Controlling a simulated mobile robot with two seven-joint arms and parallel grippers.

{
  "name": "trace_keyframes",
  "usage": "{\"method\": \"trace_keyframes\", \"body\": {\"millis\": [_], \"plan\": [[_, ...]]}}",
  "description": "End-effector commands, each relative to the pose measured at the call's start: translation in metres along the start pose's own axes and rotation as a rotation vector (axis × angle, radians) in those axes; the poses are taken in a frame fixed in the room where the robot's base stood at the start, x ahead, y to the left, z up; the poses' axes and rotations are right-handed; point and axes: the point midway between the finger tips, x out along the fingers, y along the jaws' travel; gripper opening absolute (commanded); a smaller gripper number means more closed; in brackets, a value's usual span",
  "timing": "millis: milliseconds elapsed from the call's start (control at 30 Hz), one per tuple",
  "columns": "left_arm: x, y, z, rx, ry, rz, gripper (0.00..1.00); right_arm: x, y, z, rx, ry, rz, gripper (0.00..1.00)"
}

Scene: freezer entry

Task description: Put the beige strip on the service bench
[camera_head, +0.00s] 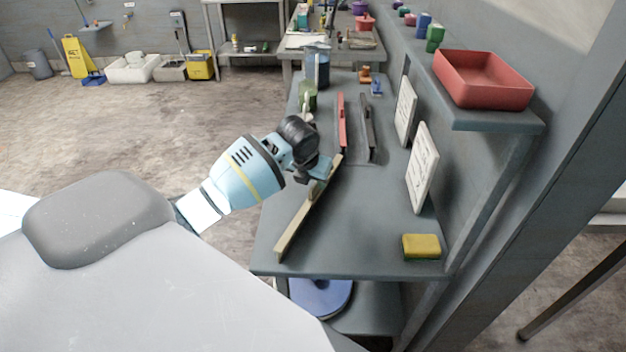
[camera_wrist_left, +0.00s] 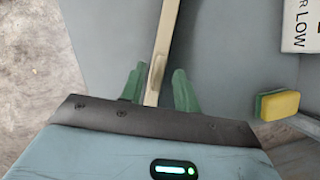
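The beige strip (camera_head: 293,229) is long and thin. It appears to lie flat on the grey service bench (camera_head: 365,235), slanting along its left side, with its near end close to the front edge. My left gripper (camera_head: 318,183) is over the strip's middle part. In the left wrist view, its two green fingers (camera_wrist_left: 158,88) stand on either side of the strip (camera_wrist_left: 165,35), with small gaps showing, so it looks open around it. The gripper body hides part of the strip. My right gripper is not in view.
A yellow sponge (camera_head: 421,246) lies at the bench's front right. A red strip (camera_head: 342,120) and a dark strip (camera_head: 368,130) lie farther back. Signs (camera_head: 422,168) lean at the right. A red bin (camera_head: 482,80) sits on the shelf above. The bench's middle is clear.

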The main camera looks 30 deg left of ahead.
Motion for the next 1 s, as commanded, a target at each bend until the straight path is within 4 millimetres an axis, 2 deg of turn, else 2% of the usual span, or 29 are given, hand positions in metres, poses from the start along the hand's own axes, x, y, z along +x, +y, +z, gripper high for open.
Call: {"method": "trace_keyframes", "body": {"millis": [167,400,600,800,1000], "plan": [[-0.019,0.001,0.001,0.001,-0.004,0.001,0.32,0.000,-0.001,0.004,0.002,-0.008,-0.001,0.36],[-0.067,0.001,0.002,0.002,-0.006,0.001,0.32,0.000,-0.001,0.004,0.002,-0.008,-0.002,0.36],[-0.100,0.000,0.001,0.002,-0.003,0.001,0.32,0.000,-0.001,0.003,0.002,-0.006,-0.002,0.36],[-0.116,0.000,0.000,0.001,0.000,0.001,0.32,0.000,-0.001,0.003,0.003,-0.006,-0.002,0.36],[-0.118,0.000,0.000,0.000,0.001,0.000,0.32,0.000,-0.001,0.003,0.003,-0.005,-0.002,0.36]]}}
